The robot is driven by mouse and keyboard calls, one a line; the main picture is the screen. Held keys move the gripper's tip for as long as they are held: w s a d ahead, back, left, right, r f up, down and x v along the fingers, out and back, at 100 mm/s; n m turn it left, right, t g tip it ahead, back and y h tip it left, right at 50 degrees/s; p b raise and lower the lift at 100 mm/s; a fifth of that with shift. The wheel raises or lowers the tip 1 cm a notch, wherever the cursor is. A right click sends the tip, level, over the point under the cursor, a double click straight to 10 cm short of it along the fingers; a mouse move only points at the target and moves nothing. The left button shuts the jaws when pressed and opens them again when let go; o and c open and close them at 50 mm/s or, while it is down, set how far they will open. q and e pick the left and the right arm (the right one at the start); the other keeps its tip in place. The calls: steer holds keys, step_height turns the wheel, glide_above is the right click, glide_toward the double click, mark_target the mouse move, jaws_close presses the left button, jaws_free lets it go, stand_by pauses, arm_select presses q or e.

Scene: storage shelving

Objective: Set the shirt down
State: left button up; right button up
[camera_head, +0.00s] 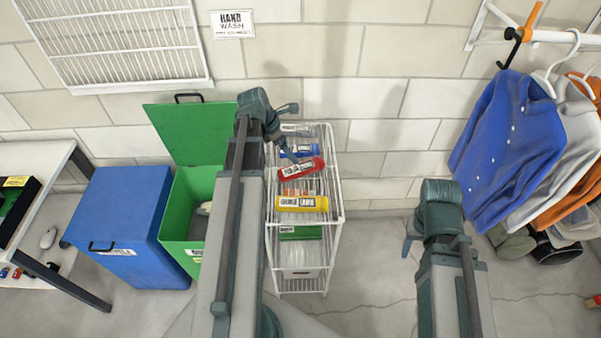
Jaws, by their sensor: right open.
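A blue shirt (510,130) with white buttons hangs at the right, next to a light grey shirt (565,145) and an orange one (588,185). My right gripper (409,240) is low in front of the wall, left of the shirts and apart from them. It is open, and no cloth shows in it. My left gripper (288,132) is over the white wire rack, near the bottles; its fingers are small and dark, and I cannot tell their opening. No shirt shows in it.
An open green bin (181,220) holds something pale, partly hidden by my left arm. A closed blue bin (125,215) stands beside it. The wire rack (335,225) carries red, yellow and blue bottles. A table (50,150) is at the left. Floor right of the rack is clear.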

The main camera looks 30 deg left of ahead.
mark_target(299, 165)
arm_select(q)
steer(key=b+x, duration=0.4)
steer(key=x, duration=0.1)
steer(key=shift+w+f, duration=0.15)
steer(key=shift+f, duration=0.2)
steer(key=b+x, duration=0.5)
steer(key=shift+f, duration=0.15)
arm_select(e)
step_height(299, 165, down, 10)
arm_select(q)
steer(key=shift+c, duration=0.3)
jaws_close()
step_height(299, 165, up, 10)
steer(key=p, duration=1)
arm_select(e)
step_height(299, 165, up, 10)
